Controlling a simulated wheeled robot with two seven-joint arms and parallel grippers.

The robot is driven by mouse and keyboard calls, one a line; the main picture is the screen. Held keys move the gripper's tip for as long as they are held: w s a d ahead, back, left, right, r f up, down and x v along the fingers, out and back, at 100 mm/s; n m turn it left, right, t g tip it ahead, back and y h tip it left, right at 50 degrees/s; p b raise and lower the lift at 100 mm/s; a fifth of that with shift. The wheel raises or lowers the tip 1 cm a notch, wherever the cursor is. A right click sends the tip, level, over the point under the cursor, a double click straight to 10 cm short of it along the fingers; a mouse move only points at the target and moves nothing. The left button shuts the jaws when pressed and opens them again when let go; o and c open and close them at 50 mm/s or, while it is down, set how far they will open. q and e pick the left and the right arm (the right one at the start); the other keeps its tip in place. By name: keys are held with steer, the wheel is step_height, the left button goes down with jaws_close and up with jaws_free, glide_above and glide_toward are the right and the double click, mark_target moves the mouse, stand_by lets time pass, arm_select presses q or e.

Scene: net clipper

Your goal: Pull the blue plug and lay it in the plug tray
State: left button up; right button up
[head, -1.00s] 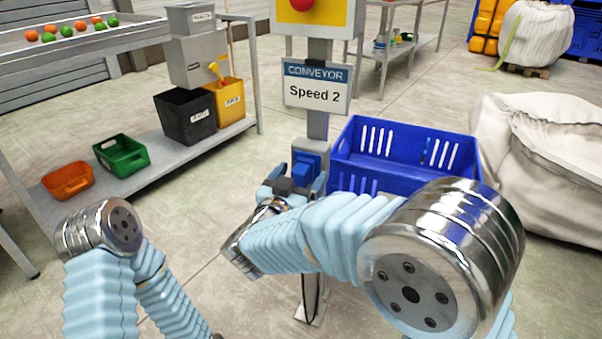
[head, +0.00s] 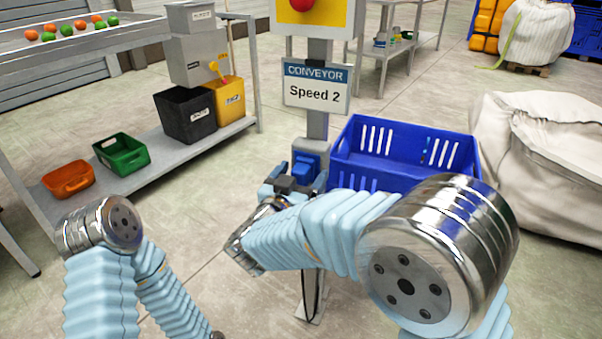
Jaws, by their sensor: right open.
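The blue plug (head: 305,167) sits at a blue socket on the grey post, below the "Speed 2" sign. My right gripper (head: 294,183) is open, with its blue fingers on either side just below and in front of the plug. I cannot tell whether the fingers touch it. My right arm hides the lower post behind it. My left arm hangs at the lower left, and its gripper is not visible. I do not see a thing that is clearly the plug tray.
A low shelf at left carries a green bin (head: 121,154), an orange bin (head: 68,180), a black bin (head: 186,116) and a yellow bin (head: 229,102). A white sack (head: 550,165) stands at right.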

steer(key=shift+c, duration=0.3)
stand_by(0.5)
jaws_close()
steer(key=v, duration=0.6)
steer(key=shift+p, duration=0.45)
stand_by(0.9)
